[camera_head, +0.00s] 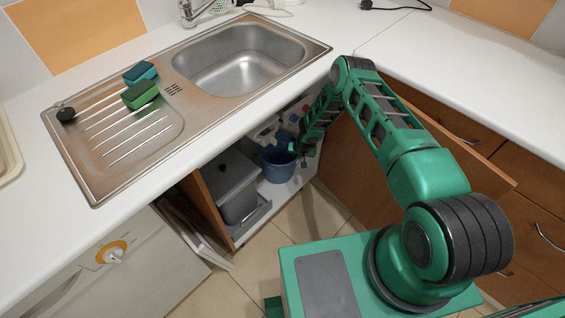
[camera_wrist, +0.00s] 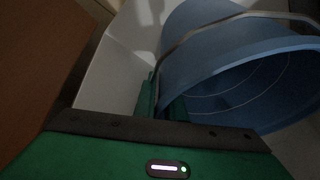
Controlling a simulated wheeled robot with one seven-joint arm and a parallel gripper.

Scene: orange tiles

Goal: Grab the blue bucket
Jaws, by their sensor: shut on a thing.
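The blue bucket (camera_head: 277,165) stands in the open cabinet under the sink. My arm reaches down into the cabinet, and my gripper (camera_head: 300,150) is at the right side of the bucket's rim. In the wrist view the bucket (camera_wrist: 225,50) fills the upper right, with its mouth facing the camera and a metal handle (camera_wrist: 240,18) across it. The fingertips are partly hidden by the bucket and the dark gripper body.
A grey bin (camera_head: 235,188) stands left of the bucket. Bottles (camera_head: 297,117) stand behind it. The open cabinet door (camera_head: 350,160) is close on the right. The countertop edge and sink (camera_head: 240,65) are above. Tiled floor (camera_head: 245,285) is clear in front.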

